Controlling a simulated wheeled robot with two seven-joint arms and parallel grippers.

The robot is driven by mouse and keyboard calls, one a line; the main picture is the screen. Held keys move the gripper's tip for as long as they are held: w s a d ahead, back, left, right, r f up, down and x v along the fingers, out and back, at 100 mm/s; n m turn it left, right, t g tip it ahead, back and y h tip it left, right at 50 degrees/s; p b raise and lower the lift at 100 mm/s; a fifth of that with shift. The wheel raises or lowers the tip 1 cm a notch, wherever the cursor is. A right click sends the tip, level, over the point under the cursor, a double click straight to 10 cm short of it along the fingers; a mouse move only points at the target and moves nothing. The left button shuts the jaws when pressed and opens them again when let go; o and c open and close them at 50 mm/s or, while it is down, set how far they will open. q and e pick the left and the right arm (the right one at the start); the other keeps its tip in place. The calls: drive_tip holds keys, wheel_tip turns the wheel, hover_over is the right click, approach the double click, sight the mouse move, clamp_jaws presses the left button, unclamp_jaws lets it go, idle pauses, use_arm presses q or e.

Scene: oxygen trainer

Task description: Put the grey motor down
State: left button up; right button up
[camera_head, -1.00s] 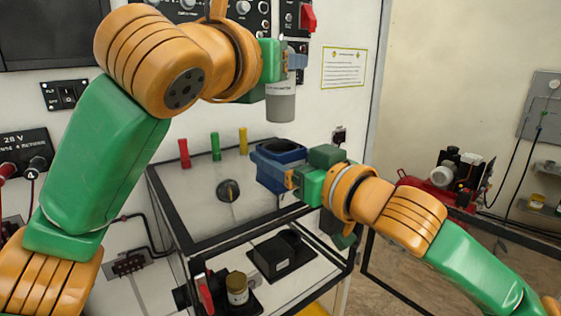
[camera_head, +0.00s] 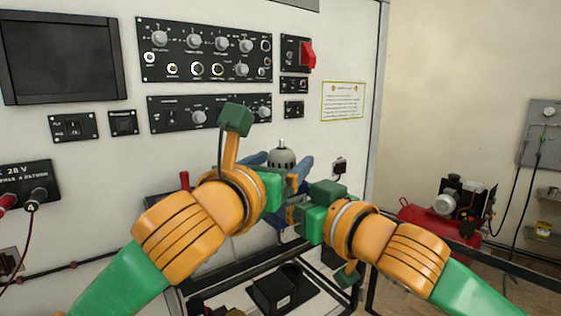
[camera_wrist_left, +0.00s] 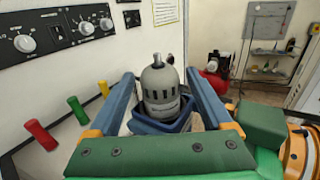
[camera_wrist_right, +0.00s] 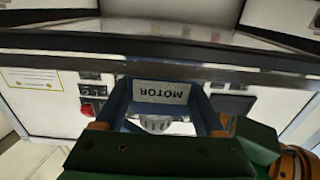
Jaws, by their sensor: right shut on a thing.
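The grey motor (camera_head: 282,159) stands upright, domed top up, in the head view. In the left wrist view the motor (camera_wrist_left: 160,92) sits within a blue holder (camera_wrist_left: 145,126), its lower part hidden by the rim. My left gripper (camera_wrist_left: 160,76) is open, its blue fingers on either side of the motor with gaps visible. In the head view my left gripper (camera_head: 285,172) hides most of the holder. My right gripper (camera_wrist_right: 162,98) is shut on the blue holder, whose MOTOR label (camera_wrist_right: 167,92) shows upside down between the fingers.
A trainer panel with knobs (camera_head: 205,52) and a red switch (camera_head: 308,55) stands close behind the grippers. A black box (camera_head: 275,288) lies on the lower shelf. A red compressor (camera_head: 440,222) is at the right. Red, green and yellow pegs (camera_wrist_left: 77,108) stand left of the holder.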

use_arm(q)
drive_tip(key=shift+s+r, duration=0.1)
drive_tip(key=shift+r, duration=0.05)
drive_tip(key=v, duration=1.2)
use_arm(e)
drive_tip(key=o, duration=1.4)
drive_tip(key=shift+c, duration=0.2)
